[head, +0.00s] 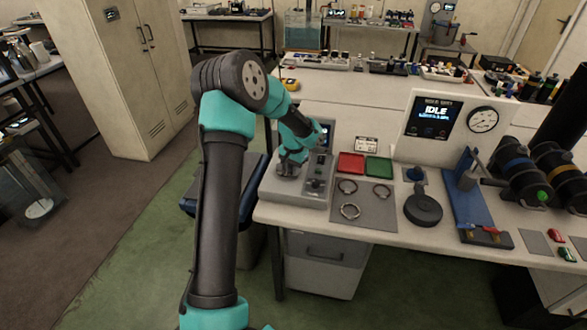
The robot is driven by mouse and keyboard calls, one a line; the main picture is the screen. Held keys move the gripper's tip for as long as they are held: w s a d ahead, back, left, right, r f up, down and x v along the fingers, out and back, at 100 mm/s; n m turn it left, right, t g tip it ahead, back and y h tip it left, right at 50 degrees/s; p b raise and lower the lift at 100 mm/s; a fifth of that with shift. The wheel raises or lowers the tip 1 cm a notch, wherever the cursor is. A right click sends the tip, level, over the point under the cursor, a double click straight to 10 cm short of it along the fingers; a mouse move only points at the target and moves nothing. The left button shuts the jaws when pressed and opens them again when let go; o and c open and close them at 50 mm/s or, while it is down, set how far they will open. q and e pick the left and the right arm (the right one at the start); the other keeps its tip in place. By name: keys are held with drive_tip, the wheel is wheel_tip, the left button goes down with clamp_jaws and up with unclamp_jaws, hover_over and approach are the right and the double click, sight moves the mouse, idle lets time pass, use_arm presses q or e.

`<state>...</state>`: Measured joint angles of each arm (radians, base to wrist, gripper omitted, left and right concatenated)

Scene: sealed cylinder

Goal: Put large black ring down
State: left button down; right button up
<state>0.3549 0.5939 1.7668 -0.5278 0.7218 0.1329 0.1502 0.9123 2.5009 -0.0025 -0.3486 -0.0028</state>
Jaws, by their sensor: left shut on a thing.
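My left gripper (290,163) points down over the left part of a grey instrument (314,188) at the table's left front. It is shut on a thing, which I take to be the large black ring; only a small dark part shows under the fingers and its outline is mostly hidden. I cannot tell whether it touches the instrument. Three rings lie apart on a grey mat to the right: one at the back left (347,187), one at the back right (382,191) and one in front (350,211). My right gripper is not in view.
A red tray (351,165) and a green tray (379,168) stand behind the mat (373,216). A round black piece (423,209) and a blue fixture (470,205) stand to the right. A panel reading IDLE (433,115) stands behind. The mat's front part is clear.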

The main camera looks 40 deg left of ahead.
use_arm(q)
drive_tip(key=shift+f, duration=0.45)
drive_tip(key=shift+f, duration=0.2)
drive_tip(key=c, duration=1)
unclamp_jaws()
drive_tip(key=shift+s+f, duration=0.1)
drive_tip(key=shift+c, duration=0.2)
drive_tip(key=shift+o, duration=0.2)
drive_tip(key=shift+a+r, duration=0.1)
drive_tip(key=shift+r, duration=0.6)
wheel_tip(320, 180, up, 12)
drive_tip(key=shift+d, duration=0.25)
